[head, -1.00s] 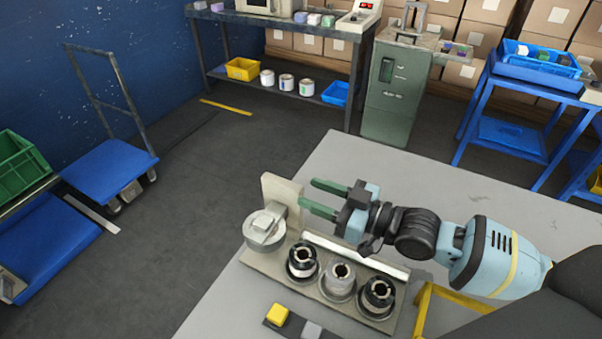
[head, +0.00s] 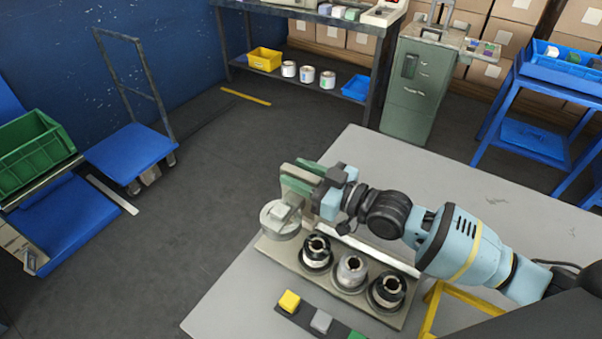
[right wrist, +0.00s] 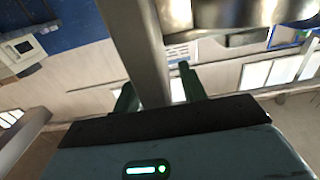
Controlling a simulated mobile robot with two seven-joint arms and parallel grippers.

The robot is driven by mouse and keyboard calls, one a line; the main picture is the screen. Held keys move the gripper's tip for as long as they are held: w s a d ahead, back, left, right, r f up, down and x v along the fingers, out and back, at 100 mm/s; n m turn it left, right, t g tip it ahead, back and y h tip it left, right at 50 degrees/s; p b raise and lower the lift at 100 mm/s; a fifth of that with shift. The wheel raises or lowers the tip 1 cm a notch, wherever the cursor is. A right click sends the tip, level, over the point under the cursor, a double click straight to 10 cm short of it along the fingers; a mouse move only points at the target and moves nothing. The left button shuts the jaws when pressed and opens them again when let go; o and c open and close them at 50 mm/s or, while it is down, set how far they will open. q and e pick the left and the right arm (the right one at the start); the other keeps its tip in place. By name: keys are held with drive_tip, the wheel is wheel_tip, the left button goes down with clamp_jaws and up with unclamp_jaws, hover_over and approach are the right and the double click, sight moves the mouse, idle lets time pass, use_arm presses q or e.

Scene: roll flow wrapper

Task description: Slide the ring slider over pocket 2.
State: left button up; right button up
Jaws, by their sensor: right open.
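The ring slider, a pale grey metal disc-like head (head: 280,222) with an upright arm, is at the left end of the flat fixture, beside the row of pockets. Three pockets in a row hold rolls: a black one (head: 316,250), a grey-white middle one (head: 351,270) and a black one (head: 388,289). My right gripper (head: 302,178) is open at the slider's upright, with its green fingers partly hiding it. In the right wrist view the grey upright (right wrist: 147,50) passes between the two fingers (right wrist: 158,95). My left gripper is out of view.
A white rail (head: 375,252) runs behind the rolls. Yellow (head: 289,301), grey (head: 321,320) and green (head: 356,335) blocks lie in front on a dark strip. A yellow frame (head: 440,300) stands at the right. The grey table (head: 400,165) is clear behind my arm.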

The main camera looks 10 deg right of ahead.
clamp_jaws()
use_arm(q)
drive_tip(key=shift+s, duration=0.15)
use_arm(e)
drive_tip(key=shift+f, duration=0.1)
